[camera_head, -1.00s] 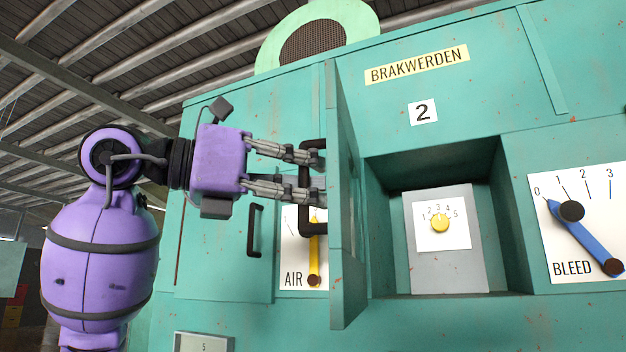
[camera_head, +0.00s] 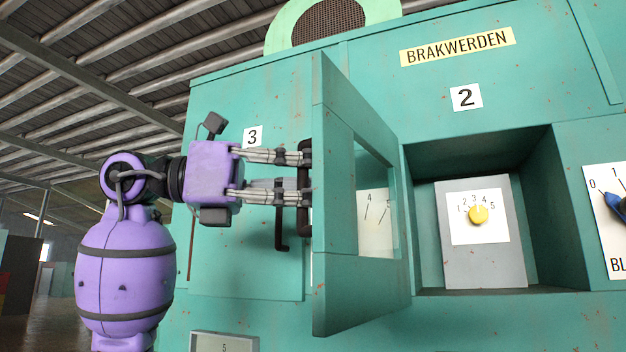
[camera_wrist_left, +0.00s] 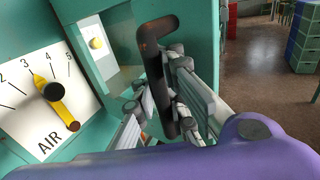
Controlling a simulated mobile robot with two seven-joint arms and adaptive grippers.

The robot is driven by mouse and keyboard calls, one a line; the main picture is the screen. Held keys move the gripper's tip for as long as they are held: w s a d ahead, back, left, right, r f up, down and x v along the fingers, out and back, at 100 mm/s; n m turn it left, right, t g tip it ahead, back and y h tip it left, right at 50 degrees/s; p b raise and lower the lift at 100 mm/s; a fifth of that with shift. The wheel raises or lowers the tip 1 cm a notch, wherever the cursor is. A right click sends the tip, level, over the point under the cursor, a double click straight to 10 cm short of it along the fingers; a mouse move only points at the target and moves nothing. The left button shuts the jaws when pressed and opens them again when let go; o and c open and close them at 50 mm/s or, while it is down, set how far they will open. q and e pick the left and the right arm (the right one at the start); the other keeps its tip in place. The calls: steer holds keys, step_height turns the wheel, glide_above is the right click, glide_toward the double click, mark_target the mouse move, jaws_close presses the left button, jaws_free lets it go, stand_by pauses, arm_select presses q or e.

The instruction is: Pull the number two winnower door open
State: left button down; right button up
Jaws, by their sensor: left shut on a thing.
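The number two winnower door (camera_head: 333,270) is a teal panel with a window. It stands swung out from the machine, hinged beside the open recess (camera_head: 525,210) under the "2" label (camera_head: 466,97). My left gripper (camera_head: 306,175) is shut on the door's dark bar handle (camera_head: 304,215), on the door's outer face. In the left wrist view, the handle (camera_wrist_left: 160,60) runs between the fingers (camera_wrist_left: 176,108). Inside the recess, a grey panel carries a yellow knob (camera_head: 478,215) on a white numbered dial. My right gripper is not in view.
A closed door marked 3 (camera_head: 252,137) with its own dark handle (camera_head: 280,230) lies left of the open door, behind my gripper. The AIR dial (camera_wrist_left: 45,95) has a yellow lever. The BLEED dial (camera_head: 610,235) with a blue lever is at the right edge.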

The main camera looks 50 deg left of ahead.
arm_select(q)
steer(key=shift+s+a, duration=0.15)
stand_by(0.4)
steer(key=c, duration=2)
jaws_free()
steer(key=shift+s, duration=0.15)
steer(key=shift+o, duration=1.2)
steer(key=shift+s+a, duration=0.1)
steer(key=shift+s, duration=0.25)
steer(key=shift+w, duration=0.3)
steer(key=v, duration=1.2)
steer(key=shift+r, duration=0.1)
